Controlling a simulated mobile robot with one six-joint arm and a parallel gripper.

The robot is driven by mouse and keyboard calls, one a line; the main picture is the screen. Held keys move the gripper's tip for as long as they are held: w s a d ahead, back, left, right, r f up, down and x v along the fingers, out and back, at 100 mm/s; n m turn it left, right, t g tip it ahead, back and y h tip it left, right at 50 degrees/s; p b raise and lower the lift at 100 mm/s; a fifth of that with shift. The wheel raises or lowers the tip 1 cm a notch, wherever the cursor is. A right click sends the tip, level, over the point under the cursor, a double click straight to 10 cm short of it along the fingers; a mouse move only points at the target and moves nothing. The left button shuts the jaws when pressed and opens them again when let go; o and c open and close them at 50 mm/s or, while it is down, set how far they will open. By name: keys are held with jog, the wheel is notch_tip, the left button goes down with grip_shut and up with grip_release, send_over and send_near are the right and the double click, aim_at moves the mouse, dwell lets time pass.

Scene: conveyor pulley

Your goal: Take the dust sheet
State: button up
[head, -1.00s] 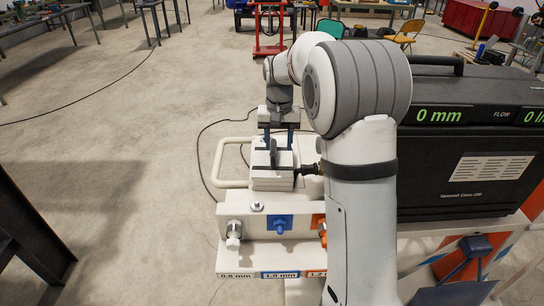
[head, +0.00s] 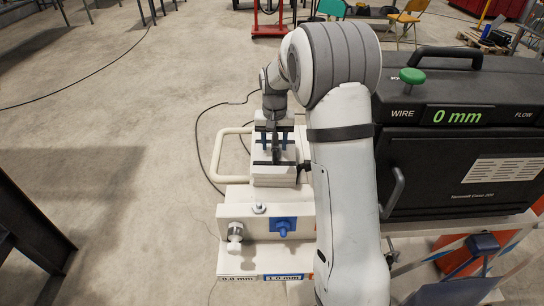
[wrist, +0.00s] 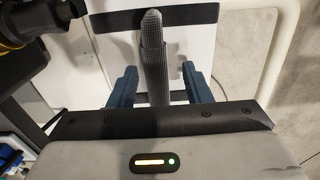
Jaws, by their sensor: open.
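I cannot make out a dust sheet in either view. My gripper (head: 275,143) is over a white block (head: 264,179) with a dark bar across it in the head view. In the wrist view my gripper (wrist: 157,86) has its two blue fingers apart. A dark, rough-textured upright piece (wrist: 153,45) shows between them, with a gap on each side. A white panel (wrist: 118,62) lies behind and below the fingers. My gripper holds nothing that I can see.
A white box with a blue plate (head: 283,225) and a grey knob (head: 235,232) is nearest me, with millimetre labels along its front. A black machine (head: 450,165) reading 0 mm stands close right of my arm. A cable runs on the floor.

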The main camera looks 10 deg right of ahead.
jog(key=shift+f, duration=0.15)
jog(key=shift+d, duration=0.1)
grip_shut()
dwell(1.3)
